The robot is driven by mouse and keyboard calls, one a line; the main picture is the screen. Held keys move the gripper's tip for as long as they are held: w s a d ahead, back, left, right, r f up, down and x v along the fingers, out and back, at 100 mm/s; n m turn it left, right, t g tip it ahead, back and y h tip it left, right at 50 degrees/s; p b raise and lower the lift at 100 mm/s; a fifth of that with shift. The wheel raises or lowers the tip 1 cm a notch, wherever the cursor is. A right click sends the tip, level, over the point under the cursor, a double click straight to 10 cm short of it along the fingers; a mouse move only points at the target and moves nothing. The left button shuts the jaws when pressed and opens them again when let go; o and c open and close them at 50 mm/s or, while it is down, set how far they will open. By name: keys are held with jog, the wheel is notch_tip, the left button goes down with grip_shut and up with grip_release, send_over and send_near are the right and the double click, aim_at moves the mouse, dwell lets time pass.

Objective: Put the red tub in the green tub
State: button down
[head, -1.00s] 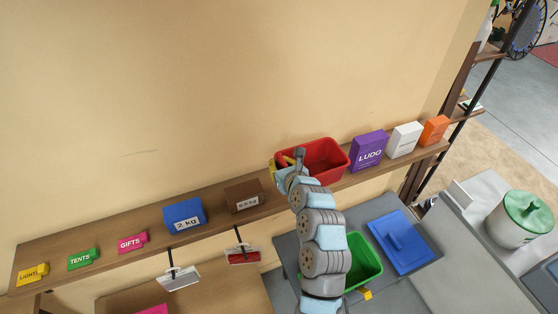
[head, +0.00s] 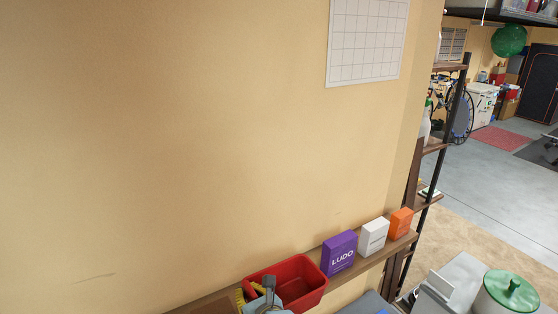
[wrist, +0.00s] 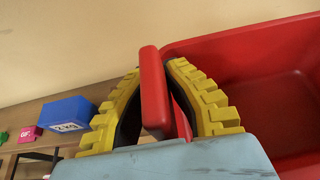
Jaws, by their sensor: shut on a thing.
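The red tub (head: 302,277) sits on the wall shelf at the bottom of the head view, left of the purple LUDO box. In the wrist view the red tub (wrist: 255,75) fills the right side, its inside empty where it shows. My gripper (head: 257,291) is at the tub's left end. In the wrist view the yellow-toothed fingers of my gripper (wrist: 160,95) are closed on either side of a red upright part of the tub. The green tub is out of view now.
The purple LUDO box (head: 339,253), a white box (head: 373,236) and an orange box (head: 399,223) stand on the shelf right of the red tub. A blue 2 kg box (wrist: 68,116) is at left in the wrist view. A green-lidded white container (head: 508,296) stands at lower right.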

jog(key=s+d+f+m+t+h+p, duration=0.1)
jog(key=s+d+f+m+h+p, duration=0.15)
jog(key=s+d+f+h, duration=0.35)
jog(key=s+d+f+m+t+h+p, duration=0.1)
jog(key=s+d+f+m+p, duration=0.1)
jog(key=s+d+f+m, duration=0.45)
jog(key=w+a+r+n, duration=0.2)
jog(key=w+a+r, duration=0.1)
jog(key=r, duration=0.5)
jog(key=shift+w+r+n, duration=0.2)
jog(key=shift+w+n, duration=0.05)
jog(key=shift+n, duration=0.05)
jog(key=shift+f, duration=0.1)
